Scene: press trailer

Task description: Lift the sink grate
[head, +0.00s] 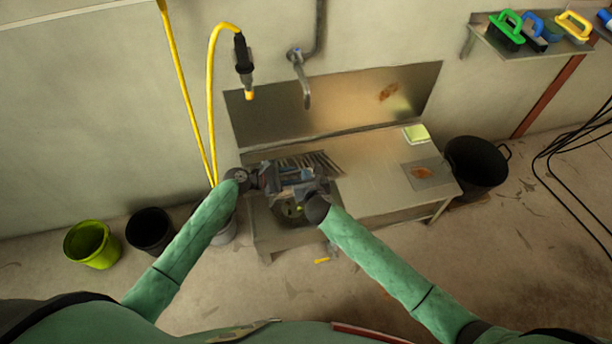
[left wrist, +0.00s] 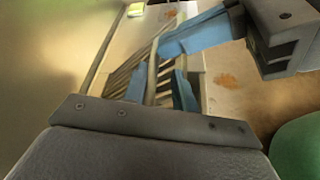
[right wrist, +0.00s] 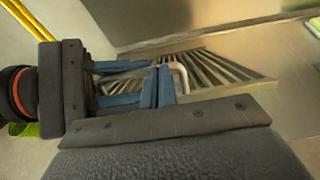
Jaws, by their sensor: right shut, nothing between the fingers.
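The sink grate (head: 322,162), a slatted metal rack, is at the sink's left end in the head view. Its slats show in the left wrist view (left wrist: 123,75) and right wrist view (right wrist: 228,70). A pale bent bar (right wrist: 181,72) stands beside my right fingertips. My left gripper (left wrist: 160,90) is at the grate, its blue fingers apart with part of the grate visible between them. My right gripper (right wrist: 158,86) is shut and empty beside the grate, its blue fingers together. The grippers are close together and hide part of the grate. I cannot tell whether the grate is raised.
The dark basin (head: 290,212) lies below my grippers. The metal counter (head: 375,170) extends right, with a sponge (head: 416,133) on it. A tap (head: 303,80) and yellow hose (head: 212,90) hang above. Buckets stand left, a black bin (head: 477,165) right.

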